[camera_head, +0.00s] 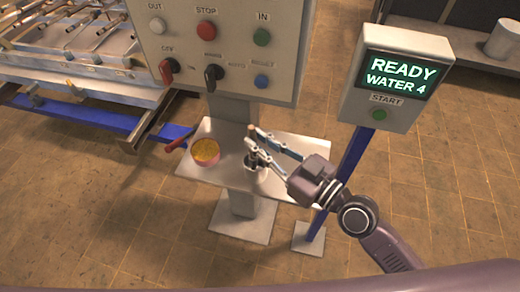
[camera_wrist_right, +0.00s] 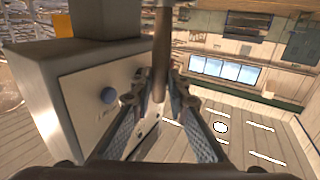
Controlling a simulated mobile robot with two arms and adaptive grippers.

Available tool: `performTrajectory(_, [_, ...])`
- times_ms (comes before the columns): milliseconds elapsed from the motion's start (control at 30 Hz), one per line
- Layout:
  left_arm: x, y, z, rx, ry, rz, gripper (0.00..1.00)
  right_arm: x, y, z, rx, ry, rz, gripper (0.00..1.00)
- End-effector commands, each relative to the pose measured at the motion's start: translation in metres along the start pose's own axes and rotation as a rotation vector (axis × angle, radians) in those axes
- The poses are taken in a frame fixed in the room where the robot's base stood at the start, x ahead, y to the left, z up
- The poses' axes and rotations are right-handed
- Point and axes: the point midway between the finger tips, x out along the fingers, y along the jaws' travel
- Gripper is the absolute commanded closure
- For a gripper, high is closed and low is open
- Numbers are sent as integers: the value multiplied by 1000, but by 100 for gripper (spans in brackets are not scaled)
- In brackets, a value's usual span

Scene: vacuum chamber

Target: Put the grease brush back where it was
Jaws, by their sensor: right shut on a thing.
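My right gripper (camera_head: 262,146) reaches over the small metal shelf (camera_head: 225,177) from the right. It is shut on the grease brush (camera_head: 251,131), whose brown handle rises between the fingers. In the right wrist view the brown handle (camera_wrist_right: 161,50) stands between the two fingertips (camera_wrist_right: 158,100). The lower end of the brush is partly hidden by the gripper; below it a dark and grey round piece (camera_head: 252,162) shows at the shelf, and I cannot tell whether the brush touches it. A pink-rimmed bowl of yellow grease (camera_head: 206,150) sits on the shelf to the left. My left gripper is out of view.
A dark red handle (camera_head: 178,143) sticks out left of the bowl. The control panel (camera_head: 220,45) with buttons and knobs stands behind the shelf. A "READY WATER 4" screen box (camera_head: 400,75) stands on a blue post at the right. The shelf's front middle is bare.

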Motion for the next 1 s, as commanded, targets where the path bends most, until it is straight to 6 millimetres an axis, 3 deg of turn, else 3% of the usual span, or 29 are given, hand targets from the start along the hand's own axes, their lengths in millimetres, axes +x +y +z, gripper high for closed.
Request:
performTrajectory(33, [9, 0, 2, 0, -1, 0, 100, 0, 0, 14, -1, -3, -2, 100])
performTrajectory(133, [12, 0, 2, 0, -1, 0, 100, 0, 0, 22, -1, -1, -1, 100])
performTrajectory(533, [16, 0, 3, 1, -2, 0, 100, 0, 0, 26, -2, -1, 0, 100])
performTrajectory(567, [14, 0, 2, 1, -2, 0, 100, 0, 0, 25, -1, -1, 0, 82])
performTrajectory(700, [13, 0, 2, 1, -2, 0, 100, 0, 0, 24, -1, -1, 0, 68])
performTrajectory(1000, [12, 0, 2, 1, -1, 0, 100, 0, 0, 23, 0, -1, 0, 68])
